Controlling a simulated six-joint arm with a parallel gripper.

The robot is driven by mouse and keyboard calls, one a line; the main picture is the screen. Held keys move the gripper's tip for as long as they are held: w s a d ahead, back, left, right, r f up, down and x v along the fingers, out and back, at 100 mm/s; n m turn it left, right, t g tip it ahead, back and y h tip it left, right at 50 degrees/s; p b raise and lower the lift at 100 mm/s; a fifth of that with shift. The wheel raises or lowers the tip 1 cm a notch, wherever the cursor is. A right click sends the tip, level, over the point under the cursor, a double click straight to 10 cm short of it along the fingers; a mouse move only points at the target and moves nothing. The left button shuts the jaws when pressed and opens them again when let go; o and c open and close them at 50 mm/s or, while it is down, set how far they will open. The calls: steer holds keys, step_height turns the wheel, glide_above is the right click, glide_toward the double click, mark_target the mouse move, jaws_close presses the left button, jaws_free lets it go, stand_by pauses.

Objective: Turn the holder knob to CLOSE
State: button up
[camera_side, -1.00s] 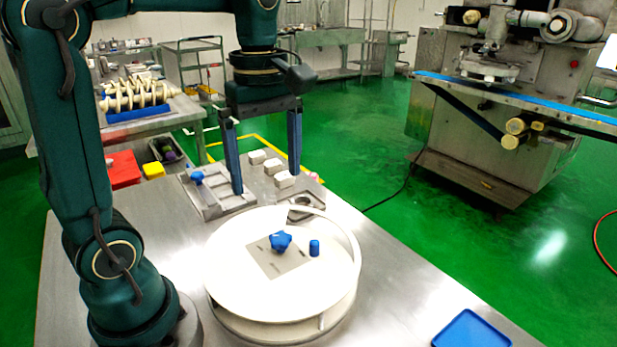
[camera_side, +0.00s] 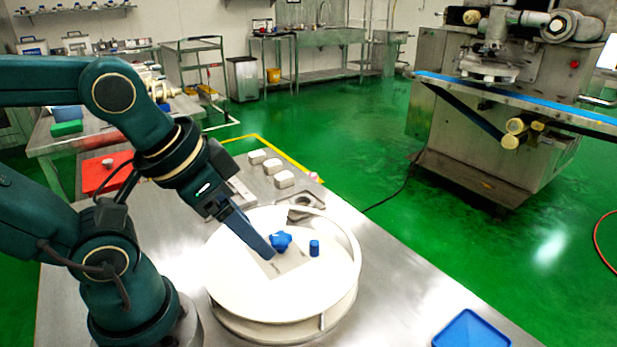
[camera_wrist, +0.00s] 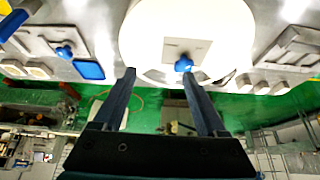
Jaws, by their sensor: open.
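The star-shaped blue knob (camera_side: 281,240) sits on a grey label plate (camera_side: 294,261) on top of a white round drum (camera_side: 235,290). The plate's markings are too small to read. A short blue cylinder (camera_side: 314,248) stands to its right. My gripper (camera_side: 266,252) is tilted down from the left, its fingertips low over the plate just left of the knob; the fingers overlap in this view. In the wrist view my gripper (camera_wrist: 158,73) is open and empty, with a blue knob (camera_wrist: 183,64) near the right fingertip, on the white drum (camera_wrist: 150,25). Contact cannot be told.
White blocks (camera_side: 285,179) and a grey metal part (camera_side: 303,204) lie behind the drum. A blue tray (camera_side: 470,331) is at the front right and a red box (camera_side: 104,172) at the left.

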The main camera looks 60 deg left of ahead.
steer(key=w+a+r+g, duration=0.2)
steer(key=w, duration=0.1)
steer(key=g, duration=0.3)
glide_above(280, 237)
step_height(280, 237, down, 4)
steer(key=shift+w+r, duration=0.1)
steer(key=shift+r, duration=0.15)
steer(key=shift+a+f+g, duration=0.1)
steer(key=shift+f+g, duration=0.2)
steer(key=shift+f, duration=2.6)
jaws_close()
steer(key=shift+r, duration=0.1)
